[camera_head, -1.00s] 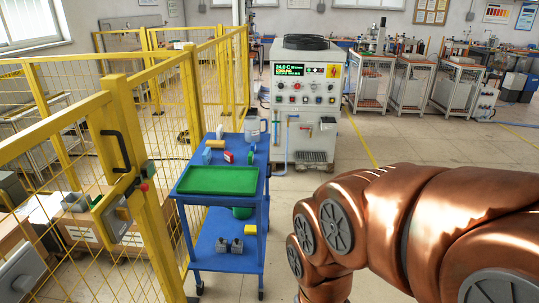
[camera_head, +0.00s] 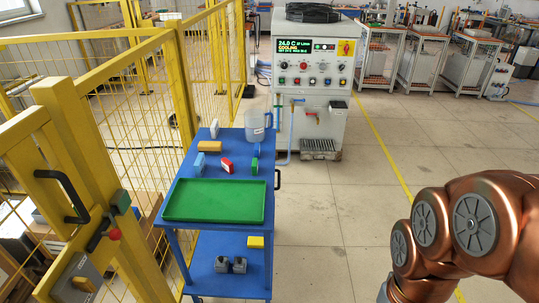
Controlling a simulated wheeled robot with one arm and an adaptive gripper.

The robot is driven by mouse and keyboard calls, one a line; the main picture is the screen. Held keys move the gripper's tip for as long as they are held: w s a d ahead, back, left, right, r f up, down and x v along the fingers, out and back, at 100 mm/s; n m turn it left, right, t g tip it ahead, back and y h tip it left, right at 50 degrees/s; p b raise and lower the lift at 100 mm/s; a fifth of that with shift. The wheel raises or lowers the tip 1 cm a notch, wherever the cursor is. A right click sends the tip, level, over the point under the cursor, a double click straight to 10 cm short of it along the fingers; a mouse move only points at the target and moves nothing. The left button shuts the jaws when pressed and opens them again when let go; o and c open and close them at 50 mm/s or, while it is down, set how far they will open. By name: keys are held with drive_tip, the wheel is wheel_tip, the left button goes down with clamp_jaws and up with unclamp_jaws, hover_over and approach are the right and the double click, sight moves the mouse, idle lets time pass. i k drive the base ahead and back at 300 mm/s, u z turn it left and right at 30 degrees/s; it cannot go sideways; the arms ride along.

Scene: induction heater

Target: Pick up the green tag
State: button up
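A small green item (camera_head: 255,164), likely the green tag, stands on the top shelf of the blue cart (camera_head: 174,188), near its right edge. It sits behind the green tray and just in front of a small blue item (camera_head: 257,150). It is too small to see details or writing. My copper arm fills the lower right, well to the right of the cart. My gripper is out of view, so its state does not show.
An empty green tray (camera_head: 214,201) covers the cart's front. Behind it are a red-and-white item (camera_head: 226,165), a yellow block (camera_head: 210,146), a light-blue block (camera_head: 199,163) and a clear jug (camera_head: 257,126). Yellow fencing (camera_head: 184,90) borders the left; the heater (camera_head: 313,75) stands behind. Floor right is open.

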sight(255, 161)
drive_tip(key=u, duration=0.3)
drive_tip(key=i, duration=0.75)
drive_tip(key=u, duration=0.9)
drive_tip(key=i, duration=0.25)
drive_tip(key=u, duration=0.2)
